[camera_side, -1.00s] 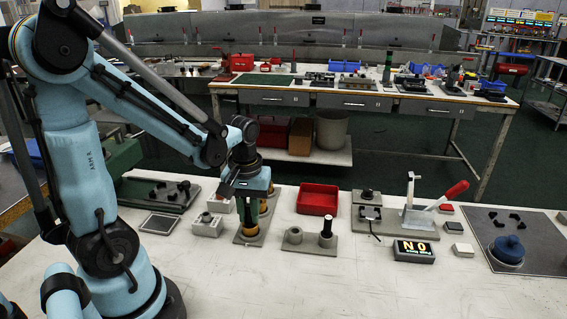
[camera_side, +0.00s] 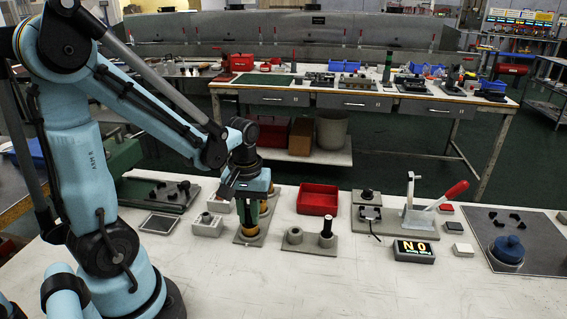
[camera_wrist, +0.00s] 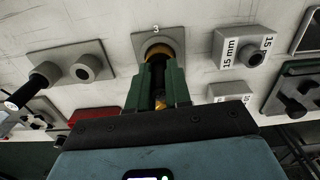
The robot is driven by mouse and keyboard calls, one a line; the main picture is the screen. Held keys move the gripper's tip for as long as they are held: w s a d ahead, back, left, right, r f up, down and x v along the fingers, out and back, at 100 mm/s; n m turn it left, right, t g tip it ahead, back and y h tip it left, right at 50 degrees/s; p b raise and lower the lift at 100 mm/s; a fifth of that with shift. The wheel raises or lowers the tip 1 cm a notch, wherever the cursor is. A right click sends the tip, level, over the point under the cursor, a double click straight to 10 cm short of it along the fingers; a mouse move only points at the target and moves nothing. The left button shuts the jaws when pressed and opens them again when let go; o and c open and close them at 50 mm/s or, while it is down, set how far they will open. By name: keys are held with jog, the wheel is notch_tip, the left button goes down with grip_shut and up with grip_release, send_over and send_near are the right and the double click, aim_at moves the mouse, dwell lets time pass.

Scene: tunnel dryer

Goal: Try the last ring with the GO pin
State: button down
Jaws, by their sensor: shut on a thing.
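My gripper (camera_side: 249,224), with green fingers, points down over a grey plate (camera_side: 241,239). In the wrist view, my gripper (camera_wrist: 160,78) is shut on a dark pin (camera_wrist: 158,72), apparently the GO pin. The pin stands over or in a brass ring (camera_wrist: 155,48) on a plate (camera_wrist: 138,43) marked 3. The fingers hide most of the pin, so I cannot tell how deep it sits. Another brass ring (camera_side: 267,193) shows behind my gripper. The two-place pin stand (camera_side: 310,246) holds one upright black pin (camera_side: 326,231); its other grey socket (camera_side: 294,235) is empty.
A grey block (camera_wrist: 242,55) marked 15 mm stands close to the plate. A red tray (camera_side: 317,199) is behind the pin stand. A display (camera_side: 413,250) reading NO and a red-handled lever fixture (camera_side: 447,196) stand to the right. The front of the table is clear.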

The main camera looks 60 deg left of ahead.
aim_at(248, 207)
jog(key=shift+r, duration=0.1)
dwell(0.3)
jog(key=shift+r, duration=2.6)
